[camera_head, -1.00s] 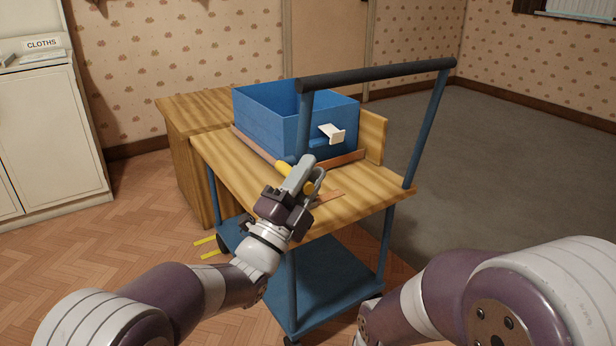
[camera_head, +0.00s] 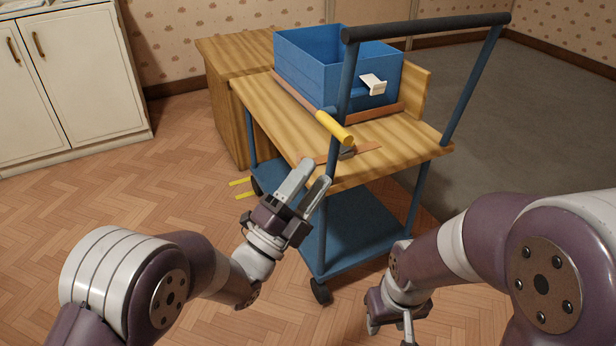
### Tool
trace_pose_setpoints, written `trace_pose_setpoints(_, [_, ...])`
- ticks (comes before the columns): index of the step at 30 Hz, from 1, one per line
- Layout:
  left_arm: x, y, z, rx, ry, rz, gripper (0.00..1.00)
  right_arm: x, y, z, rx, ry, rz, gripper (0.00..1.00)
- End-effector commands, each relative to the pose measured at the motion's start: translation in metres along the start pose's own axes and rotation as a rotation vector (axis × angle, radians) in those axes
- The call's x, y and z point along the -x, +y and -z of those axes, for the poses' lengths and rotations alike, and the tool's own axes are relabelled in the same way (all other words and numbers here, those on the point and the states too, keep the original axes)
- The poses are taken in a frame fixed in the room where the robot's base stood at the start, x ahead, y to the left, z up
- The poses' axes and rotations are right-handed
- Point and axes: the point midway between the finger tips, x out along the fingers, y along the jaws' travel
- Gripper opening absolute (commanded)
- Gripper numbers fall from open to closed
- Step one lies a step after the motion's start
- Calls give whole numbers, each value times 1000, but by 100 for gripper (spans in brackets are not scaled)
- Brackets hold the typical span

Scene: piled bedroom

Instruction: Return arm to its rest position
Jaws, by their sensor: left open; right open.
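My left gripper (camera_head: 305,187) is open and empty. It is in front of the near left corner of the cart's wooden top, apart from the yellow cylinder (camera_head: 335,127) that lies at the top's near edge. My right gripper (camera_head: 390,335) is low at the bottom edge of the view, partly cut off, below my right arm and beside the cart's lower shelf. Its fingers are only partly seen.
The cart (camera_head: 258,100) has a blue frame, a dark handle bar (camera_head: 425,27) and a blue lower shelf (camera_head: 355,225). A blue bin (camera_head: 310,70) with a white label holder sits on top. A white cabinet (camera_head: 70,85) stands at left. The floor at left is mostly clear.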

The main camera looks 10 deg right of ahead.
Motion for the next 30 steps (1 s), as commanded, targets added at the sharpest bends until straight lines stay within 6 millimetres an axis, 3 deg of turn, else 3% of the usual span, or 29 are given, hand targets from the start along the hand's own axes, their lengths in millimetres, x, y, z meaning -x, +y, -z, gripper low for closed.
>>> trace_pose_setpoints(4, [11,0,0,0,1,0,48,2,0,0,0,0,0,45])
trace_pose_setpoints(17, [12,0,0,14,1,0,48,2,0,0,0,0,0,45])
trace_pose_setpoints(20, [15,27,-12,137,-71,-123,48,2,0,0,0,0,0,45])
trace_pose_setpoints(23, [46,84,-41,366,-326,-406,48,2,0,0,0,0,0,45])
trace_pose_setpoints(25, [86,107,-65,545,-617,-594,48,7,0,1,0,0,0,45])
trace_pose_setpoints(27, [138,109,-82,706,-947,-720,48,14,0,2,0,0,0,45])
trace_pose_setpoints(30, [213,88,-82,891,-1407,-796,48,24,0,3,0,0,0,45])
